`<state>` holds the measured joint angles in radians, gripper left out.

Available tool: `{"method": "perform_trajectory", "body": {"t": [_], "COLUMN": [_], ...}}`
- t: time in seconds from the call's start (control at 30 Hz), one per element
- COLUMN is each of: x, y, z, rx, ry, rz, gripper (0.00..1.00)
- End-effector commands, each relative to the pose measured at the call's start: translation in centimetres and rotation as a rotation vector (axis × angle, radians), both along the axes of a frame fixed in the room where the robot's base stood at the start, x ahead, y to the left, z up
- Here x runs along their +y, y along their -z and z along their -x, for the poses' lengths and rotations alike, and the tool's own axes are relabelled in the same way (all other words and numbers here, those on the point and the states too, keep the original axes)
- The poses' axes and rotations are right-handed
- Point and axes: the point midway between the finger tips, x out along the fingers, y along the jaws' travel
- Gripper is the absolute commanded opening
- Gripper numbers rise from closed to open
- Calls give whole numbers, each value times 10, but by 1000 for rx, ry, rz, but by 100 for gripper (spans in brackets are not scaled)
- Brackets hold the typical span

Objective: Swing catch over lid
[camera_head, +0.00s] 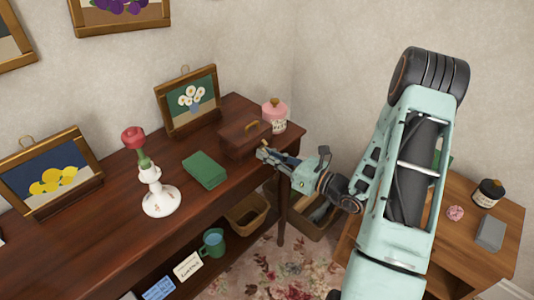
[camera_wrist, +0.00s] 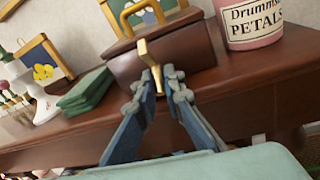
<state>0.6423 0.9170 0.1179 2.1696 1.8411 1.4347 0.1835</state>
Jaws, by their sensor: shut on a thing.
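A brown wooden box (camera_head: 234,144) with a brass handle on its lid stands on the dark wooden table. In the wrist view the box (camera_wrist: 180,60) is straight ahead, its lid (camera_wrist: 158,27) down. A brass catch (camera_wrist: 143,53) sits at the front of the box, its upper end near the lid edge and its lower end between my fingertips. My gripper (camera_wrist: 157,80) is shut on the catch; it also shows in the head view (camera_head: 264,153) at the box's front. My fingertips hide part of the catch.
A pink jar (camera_wrist: 251,22) stands close right of the box. A wicker basket (camera_head: 247,213) sits below. A side table (camera_head: 466,244) is at right.

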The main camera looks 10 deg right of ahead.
Motion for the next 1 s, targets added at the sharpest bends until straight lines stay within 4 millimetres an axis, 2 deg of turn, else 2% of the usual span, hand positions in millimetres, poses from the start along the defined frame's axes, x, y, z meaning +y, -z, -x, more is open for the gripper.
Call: {"method": "perform_trajectory", "body": {"t": [0.5, 1.0], "x": [2, 4], "y": [-25, -33], "z": [2, 0], "rx": [274, 523], "ry": [-6, -6], "rz": [188, 358], "gripper": [0, 0]}}
